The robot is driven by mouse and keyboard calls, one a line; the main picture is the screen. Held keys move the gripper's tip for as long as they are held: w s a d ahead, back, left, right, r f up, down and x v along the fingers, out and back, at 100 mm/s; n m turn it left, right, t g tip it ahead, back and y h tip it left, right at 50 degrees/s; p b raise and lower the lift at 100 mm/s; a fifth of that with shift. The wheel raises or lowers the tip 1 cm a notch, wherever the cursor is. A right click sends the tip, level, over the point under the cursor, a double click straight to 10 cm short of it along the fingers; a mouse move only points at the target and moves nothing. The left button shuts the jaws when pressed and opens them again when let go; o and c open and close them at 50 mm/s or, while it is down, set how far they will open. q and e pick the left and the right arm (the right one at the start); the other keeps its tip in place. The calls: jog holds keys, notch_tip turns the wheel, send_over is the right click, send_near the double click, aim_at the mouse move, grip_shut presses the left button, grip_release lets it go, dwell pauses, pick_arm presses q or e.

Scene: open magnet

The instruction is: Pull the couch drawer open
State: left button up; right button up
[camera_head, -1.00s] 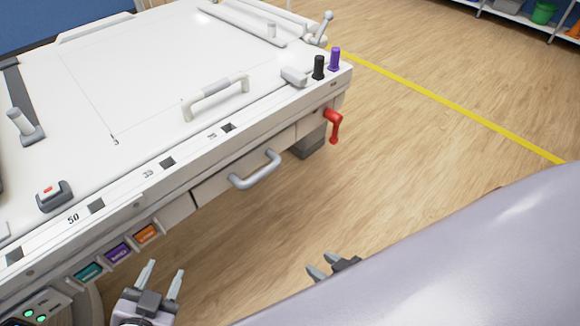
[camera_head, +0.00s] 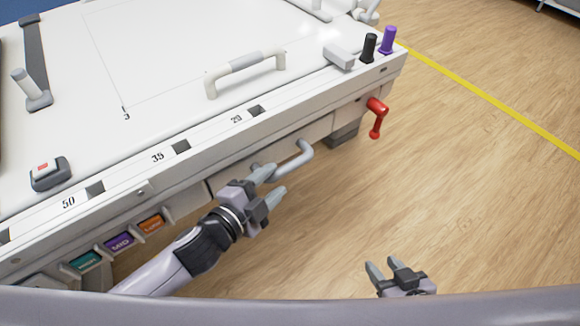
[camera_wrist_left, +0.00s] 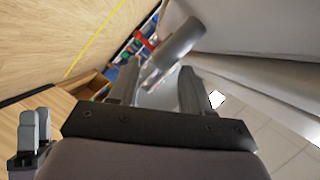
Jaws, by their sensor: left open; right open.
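The couch drawer (camera_head: 231,174) is a pale panel in the couch's side, with no visible gap around it. Its grey bar handle (camera_head: 303,153) sticks out; the near end is partly hidden by my left gripper. My left gripper (camera_head: 279,182) is open, its fingers beside the handle. In the left wrist view the grey handle (camera_wrist_left: 178,48) lies just past and between the open fingertips (camera_wrist_left: 158,72). I cannot tell whether they touch it. My right gripper (camera_head: 381,268) is open and empty over the floor, low in the head view.
A white handle (camera_head: 246,65) stands on the couch top. A red lever (camera_head: 377,117) hangs right of the drawer. Coloured labelled buttons (camera_head: 119,241) are left of it. Black (camera_head: 369,47) and purple (camera_head: 388,40) knobs stand at the corner. The floor to the right is clear.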

aim_at(279, 176)
pick_arm(q)
jog(key=shift+b+x, duration=0.3)
jog(key=shift+x, duration=2.45)
grip_shut()
